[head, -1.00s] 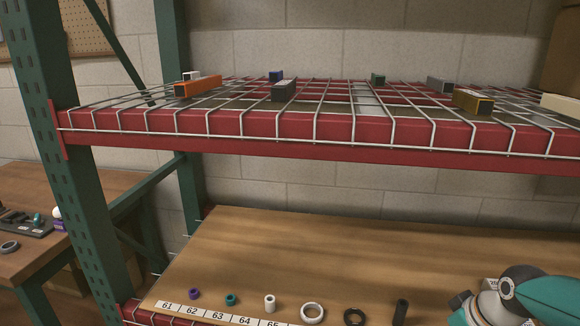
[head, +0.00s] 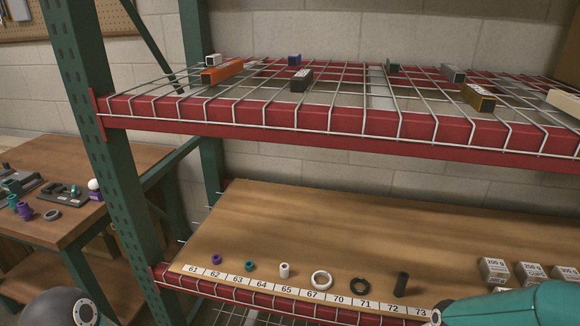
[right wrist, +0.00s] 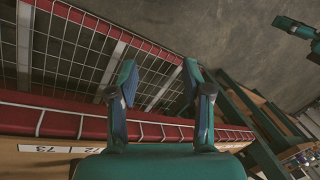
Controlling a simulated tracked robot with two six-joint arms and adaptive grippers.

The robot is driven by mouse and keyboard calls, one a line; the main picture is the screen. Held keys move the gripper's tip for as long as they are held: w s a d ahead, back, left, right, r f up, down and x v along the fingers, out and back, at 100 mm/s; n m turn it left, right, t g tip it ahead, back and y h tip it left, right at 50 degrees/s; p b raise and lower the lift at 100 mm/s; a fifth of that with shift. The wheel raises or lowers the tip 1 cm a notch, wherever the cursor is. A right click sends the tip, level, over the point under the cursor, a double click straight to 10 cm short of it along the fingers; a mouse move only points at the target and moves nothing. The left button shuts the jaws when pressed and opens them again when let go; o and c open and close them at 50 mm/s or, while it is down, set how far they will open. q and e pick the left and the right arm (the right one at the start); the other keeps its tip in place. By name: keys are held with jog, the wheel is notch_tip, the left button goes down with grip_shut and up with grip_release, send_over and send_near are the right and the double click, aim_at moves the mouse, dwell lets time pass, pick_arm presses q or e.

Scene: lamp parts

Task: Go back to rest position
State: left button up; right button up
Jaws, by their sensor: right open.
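My right gripper (right wrist: 160,80) is open and empty in the right wrist view, its two fingers apart in front of the shelf's wire and red front beam. My right arm (head: 515,306) crosses the lower right corner of the head view, in front of the lower shelf; its gripper is outside that view. A dark joint of my left arm (head: 62,308) shows at the lower left of the head view. A teal and grey end part, apparently my left gripper (right wrist: 295,27), shows at the upper right of the right wrist view, over the floor; its fingers cannot be made out.
The lower shelf (head: 330,225) carries rings, small cylinders, a numbered strip (head: 300,291) and weight boxes (head: 494,270). The upper wire shelf (head: 350,110) holds several small blocks. A green post (head: 110,170) separates it from a side table (head: 110,160) with parts.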

pick_arm(q)
jog(key=shift+r+p, duration=1.7)
jog(key=shift+r, duration=0.6)
pick_arm(e)
jog(key=s+a+f+m+t, duration=0.1)
jog(key=s+a+f+m, duration=0.5)
jog(key=s+a+f, duration=0.3)
jog(key=shift+s+a+f+y, duration=0.3)
jog(key=shift+s+a+y, duration=0.1)
jog(key=shift+s+a, duration=0.45)
jog(key=shift+s+d, duration=0.1)
